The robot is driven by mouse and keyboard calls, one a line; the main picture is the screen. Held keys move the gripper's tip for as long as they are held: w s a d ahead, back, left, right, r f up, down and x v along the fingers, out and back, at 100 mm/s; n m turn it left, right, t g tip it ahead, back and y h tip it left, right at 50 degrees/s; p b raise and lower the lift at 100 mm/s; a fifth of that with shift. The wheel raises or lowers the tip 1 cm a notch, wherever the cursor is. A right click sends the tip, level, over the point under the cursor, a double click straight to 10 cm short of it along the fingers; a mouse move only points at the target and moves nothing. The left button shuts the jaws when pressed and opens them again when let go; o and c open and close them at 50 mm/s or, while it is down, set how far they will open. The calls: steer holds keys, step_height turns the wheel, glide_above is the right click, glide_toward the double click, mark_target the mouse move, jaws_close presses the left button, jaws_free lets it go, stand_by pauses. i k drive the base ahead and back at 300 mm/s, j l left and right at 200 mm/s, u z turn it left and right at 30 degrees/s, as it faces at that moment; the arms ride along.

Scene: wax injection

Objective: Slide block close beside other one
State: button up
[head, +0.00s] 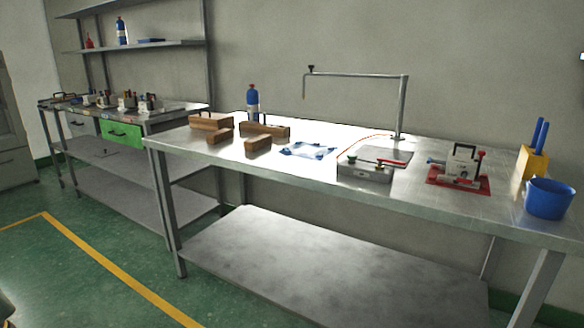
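Several brown wooden blocks are on the left part of the steel table in the head view. A long block (211,122) is at the back left, with a smaller block (220,136) just in front of it. Another long block (266,130) is to the right, with a small block (258,146) in front of it. The two small blocks stand apart, with bare tabletop between them. I cannot tell whether each small block touches the long block behind it. My gripper is not in view.
A blue bottle (252,102) stands behind the blocks. A white-and-blue cloth or sheet (308,150) lies to their right. Farther right are a metal device (365,170), a clamp on a red plate (459,167), a yellow holder (530,168) and a blue bucket (549,198).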

mark_target(217, 137)
steer(key=i+u, duration=0.3)
steer(key=i+l+u, duration=0.15)
steer(key=i+u, duration=0.2)
steer(key=i+j+z, duration=0.25)
steer(key=i+j, duration=0.3)
steer(key=i+j+z, duration=0.25)
steer(key=i+j, duration=0.25)
steer(key=j, duration=0.15)
